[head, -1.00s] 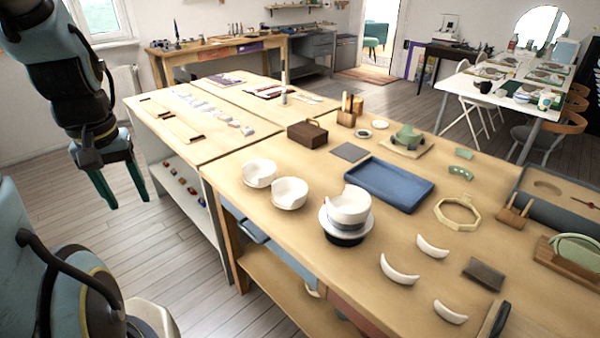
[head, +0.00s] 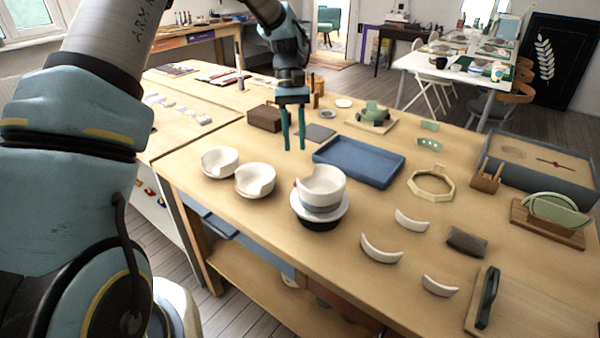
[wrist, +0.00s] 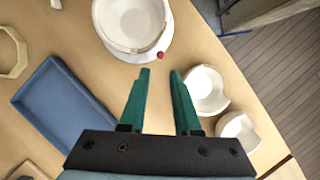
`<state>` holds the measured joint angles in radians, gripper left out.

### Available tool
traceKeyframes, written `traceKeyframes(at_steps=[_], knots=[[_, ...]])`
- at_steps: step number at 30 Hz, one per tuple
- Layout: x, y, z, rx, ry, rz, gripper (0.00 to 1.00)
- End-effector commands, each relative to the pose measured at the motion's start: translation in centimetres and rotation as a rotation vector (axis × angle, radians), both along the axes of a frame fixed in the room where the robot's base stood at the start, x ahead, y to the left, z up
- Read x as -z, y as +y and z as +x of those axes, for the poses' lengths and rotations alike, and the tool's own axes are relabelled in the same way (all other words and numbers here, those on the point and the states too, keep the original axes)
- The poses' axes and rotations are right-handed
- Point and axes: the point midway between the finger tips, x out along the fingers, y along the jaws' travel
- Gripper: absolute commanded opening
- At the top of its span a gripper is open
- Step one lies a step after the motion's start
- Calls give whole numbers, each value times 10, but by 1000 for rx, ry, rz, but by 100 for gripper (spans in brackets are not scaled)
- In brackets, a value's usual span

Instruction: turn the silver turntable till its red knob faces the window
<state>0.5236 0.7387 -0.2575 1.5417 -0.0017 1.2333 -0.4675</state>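The turntable (head: 341,207) stands on the wooden table, with a pale silver disc over a dark base (head: 320,224). A white bowl (head: 321,180) with a broken rim sits on it. The red knob (head: 295,184) shows at the disc's left edge in the head view. In the wrist view the knob (wrist: 160,55) lies just beyond my fingertips. My gripper (head: 293,148) is open and empty, above the table behind the turntable; in the wrist view its fingers (wrist: 160,72) are apart. The window (head: 30,12) is at the upper left of the head view.
Two white broken bowls (head: 220,162) (head: 255,180) stand left of the turntable. A blue tray (head: 360,163) lies behind it to the right. Curved white shards (head: 381,249) lie to the front right. A brown box (head: 264,118) is at the back.

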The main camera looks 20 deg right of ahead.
Motion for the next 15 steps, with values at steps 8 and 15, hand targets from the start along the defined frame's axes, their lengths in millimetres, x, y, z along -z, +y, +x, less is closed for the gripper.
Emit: traceKeyframes(at_steps=[8,15], knots=[[46,7,-20,0,4,2,31],[74,9,-30,1,1,0,31]])
